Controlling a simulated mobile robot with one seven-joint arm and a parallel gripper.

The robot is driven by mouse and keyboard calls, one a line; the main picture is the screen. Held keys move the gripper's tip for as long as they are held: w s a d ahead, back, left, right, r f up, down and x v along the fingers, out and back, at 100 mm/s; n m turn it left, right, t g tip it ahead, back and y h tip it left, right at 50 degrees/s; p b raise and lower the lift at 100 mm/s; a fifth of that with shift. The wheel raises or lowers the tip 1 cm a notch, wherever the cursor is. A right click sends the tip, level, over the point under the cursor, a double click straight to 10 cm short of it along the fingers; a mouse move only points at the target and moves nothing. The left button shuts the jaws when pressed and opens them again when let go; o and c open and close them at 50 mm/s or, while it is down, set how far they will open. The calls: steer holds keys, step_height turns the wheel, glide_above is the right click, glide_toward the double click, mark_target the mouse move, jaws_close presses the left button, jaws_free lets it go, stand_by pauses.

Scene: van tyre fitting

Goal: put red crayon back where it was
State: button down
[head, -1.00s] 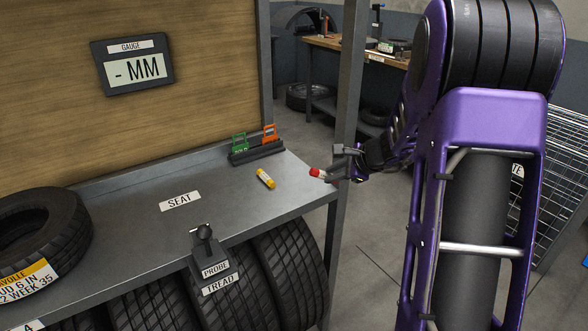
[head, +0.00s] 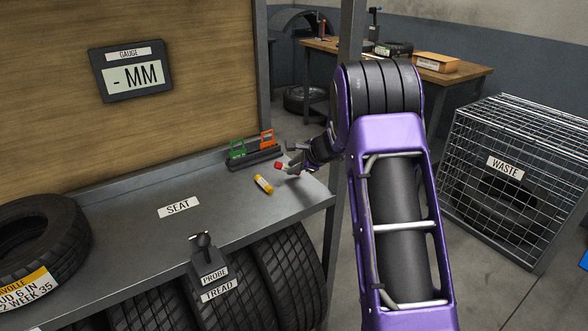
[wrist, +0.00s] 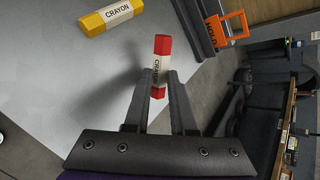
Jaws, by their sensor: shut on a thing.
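The red crayon (wrist: 162,48), with a white label, is held between the fingers of my gripper (wrist: 160,88) in the wrist view. In the head view the red crayon (head: 278,165) shows at the tip of my gripper (head: 287,166), over the right end of the grey bench. The yellow crayon (head: 263,184) lies on the bench just left of and below it; it also shows in the wrist view (wrist: 110,16). A dark rack (head: 256,160) with a green clip (head: 237,148) and an orange clip (head: 267,139) stands at the back of the bench, just behind the red crayon.
The bench (head: 140,232) is clear around the SEAT label (head: 178,207). A tyre (head: 40,240) lies at its left end. The probe holder (head: 208,265) hangs at the front edge. A post (head: 350,50) stands behind my arm. A WASTE cage (head: 510,180) is at right.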

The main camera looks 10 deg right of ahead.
steer(key=shift+f, duration=0.15)
steer(key=shift+f, duration=0.15)
steer(key=c, duration=0.8)
jaws_free()
steer(key=shift+o, duration=0.2)
steer(key=shift+s+d+r, duration=0.15)
steer(key=shift+r, duration=0.25)
steer(key=p+v, duration=0.1)
steer(key=v, duration=1)
steer(key=shift+s, duration=0.3)
steer(key=shift+r, duration=0.1)
